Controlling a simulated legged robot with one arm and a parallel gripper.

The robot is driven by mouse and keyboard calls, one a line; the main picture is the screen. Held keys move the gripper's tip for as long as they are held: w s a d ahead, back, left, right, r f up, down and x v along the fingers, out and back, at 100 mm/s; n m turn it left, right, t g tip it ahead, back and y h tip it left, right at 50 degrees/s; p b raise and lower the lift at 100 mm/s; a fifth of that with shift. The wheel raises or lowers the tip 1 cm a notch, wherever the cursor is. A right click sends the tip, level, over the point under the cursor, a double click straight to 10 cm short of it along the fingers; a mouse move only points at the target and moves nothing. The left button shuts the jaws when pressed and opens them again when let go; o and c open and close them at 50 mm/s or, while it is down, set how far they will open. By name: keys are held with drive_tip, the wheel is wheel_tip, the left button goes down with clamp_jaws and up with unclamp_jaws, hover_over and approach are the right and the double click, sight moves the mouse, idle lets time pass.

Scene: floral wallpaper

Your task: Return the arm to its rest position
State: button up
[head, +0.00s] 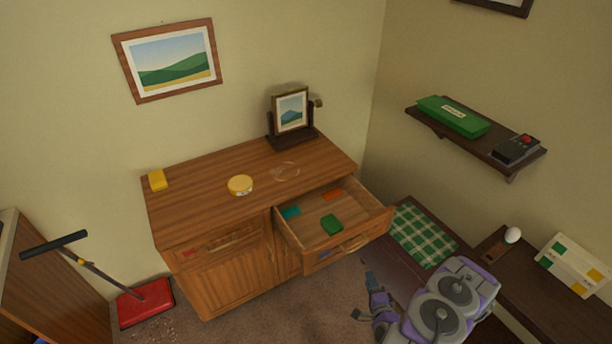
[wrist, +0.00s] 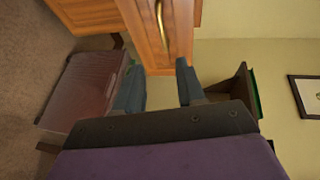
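My gripper (head: 365,297) is at the lower right of the head view, in front of the wooden cabinet (head: 222,290) and below its open drawer (head: 352,249). My arm is folded and bent, with its purple and grey links at the bottom right. In the wrist view, the two dark fingers of my gripper (wrist: 160,67) stand wide apart with nothing between them. The drawer front with its brass handle (wrist: 161,22) lies beyond the fingertips, apart from them as far as I can tell. The drawer holds a green item (head: 332,223), a teal item (head: 290,212) and an orange item (head: 332,194).
A dark bench with a green checked cloth (head: 422,235) stands right of the drawer, close to my arm. A wall shelf (head: 470,142) is above it. A side surface holds an egg-like white object (head: 512,234). Carpet is clear before the cabinet.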

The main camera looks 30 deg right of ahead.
drive_tip(key=shift+w, duration=0.1)
drive_tip(key=w+a+r+n+g+y, duration=0.2)
drive_tip(key=w+r+n+g+y, duration=0.25)
drive_tip(key=w+r+n, duration=0.5)
drive_tip(key=s+a+r+n+g, duration=0.25)
drive_tip(key=a+r, duration=0.35)
drive_tip(key=r, duration=0.3)
drive_tip(key=s+a+r+n+g, duration=0.1)
drive_tip(key=a+r+n+g, duration=0.4)
drive_tip(key=r, duration=0.5)
drive_tip(key=s+a+r+n+g, duration=0.1)
drive_tip(key=s+a+r, duration=0.4)
drive_tip(key=s, duration=0.4)
drive_tip(key=s+a+r+n+g, duration=0.1)
drive_tip(key=s+a+r, duration=0.4)
drive_tip(key=s, duration=0.5)
drive_tip(key=s+a+r+n+g, duration=0.1)
drive_tip(key=s+a+r+g, duration=0.1)
drive_tip(key=s+a+r, duration=0.4)
drive_tip(key=s+a, duration=0.2)
drive_tip(key=s, duration=0.1)
drive_tip(key=shift+s+a+n+g, duration=0.15)
drive_tip(key=shift+a+n+g, duration=0.15)
drive_tip(key=shift+g, duration=0.1)
